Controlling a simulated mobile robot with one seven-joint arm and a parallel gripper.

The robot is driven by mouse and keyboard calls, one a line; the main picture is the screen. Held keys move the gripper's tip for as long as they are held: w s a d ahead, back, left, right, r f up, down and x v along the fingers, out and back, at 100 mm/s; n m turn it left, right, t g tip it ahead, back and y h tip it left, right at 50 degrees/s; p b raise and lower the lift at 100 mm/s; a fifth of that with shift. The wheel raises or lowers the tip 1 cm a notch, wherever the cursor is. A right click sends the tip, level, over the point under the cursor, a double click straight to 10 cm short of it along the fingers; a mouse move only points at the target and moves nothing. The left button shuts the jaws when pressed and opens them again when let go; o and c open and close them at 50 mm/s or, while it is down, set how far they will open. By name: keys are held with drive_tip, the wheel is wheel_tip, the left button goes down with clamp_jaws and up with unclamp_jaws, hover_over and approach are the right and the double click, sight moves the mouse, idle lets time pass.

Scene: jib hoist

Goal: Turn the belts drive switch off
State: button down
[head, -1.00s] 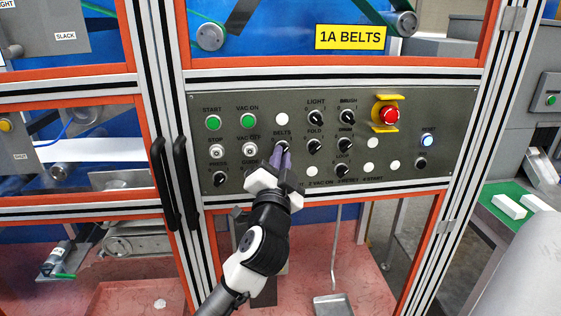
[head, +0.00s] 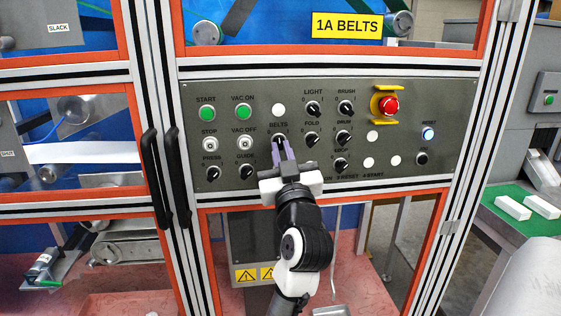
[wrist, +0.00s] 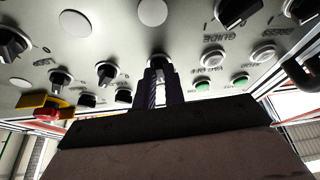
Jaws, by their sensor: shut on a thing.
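The belts drive switch (head: 279,138) is a small black rotary knob under the BELTS label, in the middle of the grey control panel (head: 440,105). My gripper (head: 281,148) reaches up to it from below, its two purple-grey fingers shut on the knob. The fingers cover most of the knob, and its pointer is hidden, so I cannot tell its setting. In the wrist view the switch (wrist: 160,62) shows between the tips of my gripper (wrist: 161,78), against the panel face.
Close around are the FOLD knob (head: 312,139), the GUIDE knob (head: 246,171), the VAC OFF button (head: 242,144) and a blank white disc (head: 279,110). A red emergency stop (head: 388,106) with a yellow guard sits right. Black door handles (head: 157,180) stand out at left.

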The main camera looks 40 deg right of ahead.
drive_tip(key=n+y+b, duration=0.1)
drive_tip(key=n, duration=0.1)
drive_tip(key=n+y+b, duration=0.1)
drive_tip(key=n, duration=0.1)
drive_tip(key=n+t+y+b, duration=0.1)
drive_tip(key=n, duration=0.1)
drive_tip(key=shift+s+d+r+n, duration=0.1)
drive_tip(key=shift+d+n, duration=0.15)
drive_tip(key=shift+n, duration=0.05)
drive_tip(key=shift+r+n+y+b, duration=0.2)
drive_tip(key=shift+n+y+b, duration=0.85)
drive_tip(key=shift+n, duration=0.85)
drive_tip(key=shift+r, duration=0.1)
drive_tip(key=c, duration=1.5)
unclamp_jaws()
drive_tip(key=shift+d+n, duration=0.1)
drive_tip(key=shift+n, duration=0.2)
drive_tip(key=b+v, duration=0.3)
drive_tip(key=v, duration=1)
drive_tip(key=shift+s+b, duration=0.35)
